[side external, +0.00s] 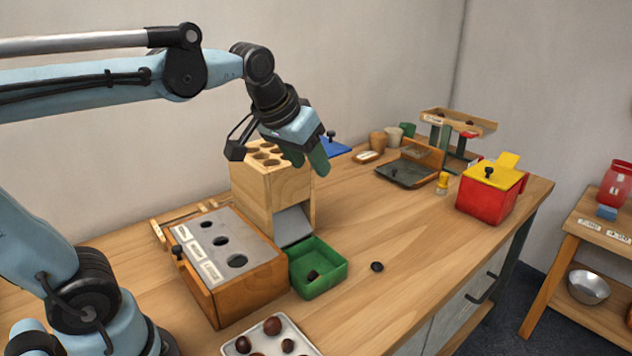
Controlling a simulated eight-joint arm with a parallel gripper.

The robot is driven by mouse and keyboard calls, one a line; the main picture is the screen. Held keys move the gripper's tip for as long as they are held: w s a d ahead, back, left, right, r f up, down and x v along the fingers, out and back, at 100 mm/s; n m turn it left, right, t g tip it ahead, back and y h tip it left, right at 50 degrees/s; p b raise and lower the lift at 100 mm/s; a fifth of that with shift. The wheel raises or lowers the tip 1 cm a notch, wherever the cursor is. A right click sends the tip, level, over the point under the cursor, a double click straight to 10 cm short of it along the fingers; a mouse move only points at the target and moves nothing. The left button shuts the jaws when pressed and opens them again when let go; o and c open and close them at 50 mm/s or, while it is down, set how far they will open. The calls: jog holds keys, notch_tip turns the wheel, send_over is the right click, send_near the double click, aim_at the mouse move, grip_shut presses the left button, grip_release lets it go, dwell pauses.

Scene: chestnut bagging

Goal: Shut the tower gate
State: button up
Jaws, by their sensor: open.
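The wooden tower (272,196) stands mid-table with round holes in its top. A grey sloping plate (293,226) shows at the tower's lower front opening, above a green tray (318,277) that holds a dark chestnut (313,276). I cannot tell whether this plate is the gate or a chute. A blue plate with a black knob (336,149) shows behind my gripper; its link to the tower is hidden. My gripper (307,160), with green fingers, is open at the tower's upper right corner. Whether it touches the tower is unclear.
A wooden box with a holed grey top (214,248) stands left of the green tray. A white tray with chestnuts (268,338) lies in front. A dark disc (377,267) lies on clear table. A red box with a yellow lid (490,192) stands right.

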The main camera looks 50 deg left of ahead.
jog(key=s+d+f+m+t, duration=0.1)
jog(key=s+d+f+m, duration=0.1)
jog(key=s+f, duration=0.5)
notch_tip(320, 180, down, 2)
jog(key=shift+s+d+f+h, duration=0.15)
jog(key=shift+d+f+h, duration=0.1)
jog(key=shift+h, duration=0.15)
notch_tip(320, 180, up, 20)
jog(key=f+n+g+y, duration=0.1)
jog(key=n+g+y, duration=0.25)
jog(key=n, duration=0.55)
send_over(331, 132)
jog(key=s+d, duration=0.3)
jog(key=s, duration=0.1)
jog(key=shift+g, duration=0.25)
jog(key=x, duration=1.1)
jog(key=shift+w+d+f, duration=0.1)
jog(key=shift+w+d, duration=0.2)
jog(key=shift+w, duration=0.05)
jog(key=shift+c, duration=0.5)
grip_shut()
